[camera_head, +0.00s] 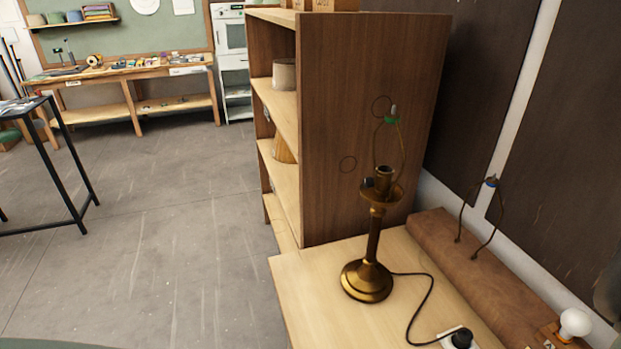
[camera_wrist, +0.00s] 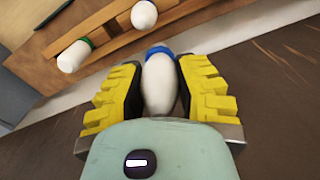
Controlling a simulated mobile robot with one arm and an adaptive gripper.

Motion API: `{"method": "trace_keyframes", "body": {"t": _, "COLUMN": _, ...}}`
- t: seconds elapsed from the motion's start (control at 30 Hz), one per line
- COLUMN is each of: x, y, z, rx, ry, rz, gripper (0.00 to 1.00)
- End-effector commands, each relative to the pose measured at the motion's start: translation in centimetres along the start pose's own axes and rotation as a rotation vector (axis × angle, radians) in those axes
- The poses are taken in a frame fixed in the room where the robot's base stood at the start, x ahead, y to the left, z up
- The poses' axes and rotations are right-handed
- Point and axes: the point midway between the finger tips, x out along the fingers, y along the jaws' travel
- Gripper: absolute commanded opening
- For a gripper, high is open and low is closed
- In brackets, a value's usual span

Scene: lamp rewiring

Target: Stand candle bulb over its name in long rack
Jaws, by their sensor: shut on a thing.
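My gripper (camera_wrist: 160,85) has yellow-padded fingers and is shut on a slim white bulb (camera_wrist: 160,85) with a blue collar. The fingers lie along both sides of the bulb, and its near end is hidden by the gripper body. Beyond it, at the upper left of the wrist view, is a wooden rack (camera_wrist: 105,40). A white bulb with a green collar (camera_wrist: 72,57) and another white bulb (camera_wrist: 144,14) are at this rack. No name can be read there. My gripper does not show clearly in the head view.
A brass lamp (camera_head: 373,240) with a wire frame stands on the pale table (camera_head: 320,310), its cord running to a black plug (camera_head: 461,338). A round white bulb (camera_head: 575,322) stands at the lower right. A tall wooden shelf (camera_head: 370,130) stands behind. Open floor lies left.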

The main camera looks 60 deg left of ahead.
Motion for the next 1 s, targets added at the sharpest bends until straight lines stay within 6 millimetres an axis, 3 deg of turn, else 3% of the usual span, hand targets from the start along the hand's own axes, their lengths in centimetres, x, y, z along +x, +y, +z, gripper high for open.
{"method": "trace_keyframes", "body": {"t": 0.27, "x": 1.3, "y": 2.8, "z": 0.2, "rx": 0.066, "ry": -0.003, "rz": 0.001, "gripper": 0.02}}
{"method": "trace_keyframes", "body": {"t": 0.6, "x": 3.4, "y": 8.5, "z": 1.1, "rx": 0.171, "ry": 0.001, "rz": 0.001, "gripper": 0.02}}
{"method": "trace_keyframes", "body": {"t": 1.0, "x": 5.0, "y": 9.1, "z": 1.2, "rx": 0.181, "ry": 0.001, "rz": 0.0, "gripper": 0.02}}
